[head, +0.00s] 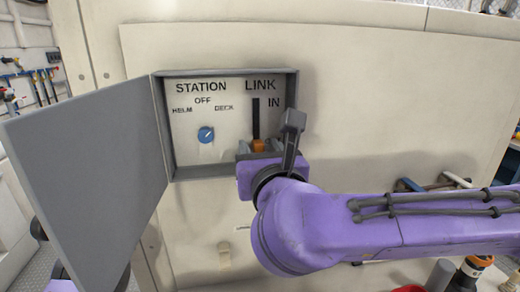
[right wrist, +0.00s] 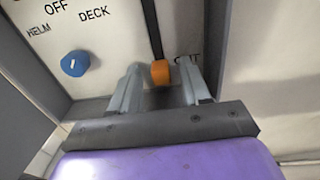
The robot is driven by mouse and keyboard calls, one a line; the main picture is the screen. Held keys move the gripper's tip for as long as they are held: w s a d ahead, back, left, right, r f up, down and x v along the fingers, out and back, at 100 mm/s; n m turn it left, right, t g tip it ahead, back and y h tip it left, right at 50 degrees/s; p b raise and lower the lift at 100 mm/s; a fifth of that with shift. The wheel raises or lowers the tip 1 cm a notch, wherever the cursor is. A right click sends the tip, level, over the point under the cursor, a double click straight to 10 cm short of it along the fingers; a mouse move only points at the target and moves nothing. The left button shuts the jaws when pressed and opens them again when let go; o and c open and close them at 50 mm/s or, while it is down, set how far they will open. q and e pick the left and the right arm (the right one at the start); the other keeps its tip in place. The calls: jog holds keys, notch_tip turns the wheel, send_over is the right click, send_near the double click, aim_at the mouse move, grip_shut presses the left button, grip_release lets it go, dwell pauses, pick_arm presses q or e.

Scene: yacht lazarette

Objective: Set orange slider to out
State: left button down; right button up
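The orange slider (head: 258,145) sits at the lower end of the dark vertical slot (head: 256,115) under the word LINK, well below the IN label. The right wrist view shows the slider (right wrist: 160,72) beside a label partly hidden by a finger; it appears to read OUT. My right gripper (head: 261,153) is at the bottom of the panel (head: 222,130). Its two fingers stand apart, one on each side of the slider, with visible gaps in the right wrist view. Whether either finger touches the slider is unclear. My left gripper is not in view.
A blue STATION knob (head: 206,134) is left of the slot. The grey box door (head: 90,170) hangs open to the left. The box rim (head: 292,90) stands close to the gripper's right.

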jog(key=s+d+b, duration=0.2)
jog(key=s+b, duration=0.1)
jog(key=s, duration=0.7)
jog(key=shift+s+b, duration=0.2)
jog(key=shift+b, duration=0.2)
